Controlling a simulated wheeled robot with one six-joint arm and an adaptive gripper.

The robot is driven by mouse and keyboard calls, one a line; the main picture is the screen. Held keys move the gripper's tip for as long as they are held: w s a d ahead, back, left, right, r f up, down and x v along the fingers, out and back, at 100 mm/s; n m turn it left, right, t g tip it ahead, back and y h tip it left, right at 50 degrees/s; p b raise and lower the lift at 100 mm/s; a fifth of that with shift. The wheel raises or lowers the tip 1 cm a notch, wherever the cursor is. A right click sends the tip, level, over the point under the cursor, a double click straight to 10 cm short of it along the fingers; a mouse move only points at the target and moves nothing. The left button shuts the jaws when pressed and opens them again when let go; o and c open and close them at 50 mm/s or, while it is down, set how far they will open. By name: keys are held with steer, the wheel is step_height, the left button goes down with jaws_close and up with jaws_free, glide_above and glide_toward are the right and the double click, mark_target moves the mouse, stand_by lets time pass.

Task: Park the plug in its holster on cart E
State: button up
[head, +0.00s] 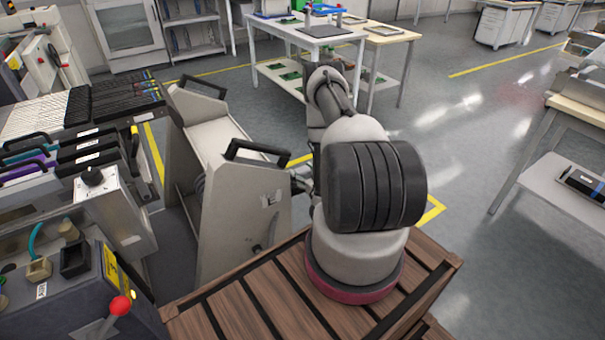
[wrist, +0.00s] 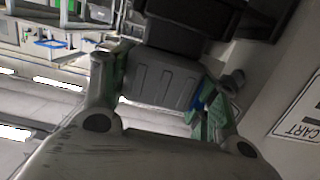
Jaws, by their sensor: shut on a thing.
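The plug (wrist: 162,84) is a grey ridged block in the wrist view, between the two green-padded fingers of my gripper (wrist: 165,92), which is shut on it. A black block (wrist: 185,22) lies against the plug's upper end; I cannot tell whether it is part of the plug or the holster. A grey cart (head: 240,215) stands left of my arm in the head view, with a small fitting (head: 270,198) on its end panel. In the wrist view its panel bears a label (wrist: 305,115) reading "CART", the letter cut off. In the head view my arm mostly hides my gripper.
The cart's black handles (head: 258,150) stick up near my arm. A machine with a red-knobbed lever (head: 120,306) and feeder racks stands at left. A white table (head: 305,32) stands behind, and a bench (head: 560,165) at right. The floor between is clear.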

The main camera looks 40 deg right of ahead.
steer(key=shift+f, duration=0.7)
steer(key=o, duration=1.6)
steer(key=shift+s, duration=0.1)
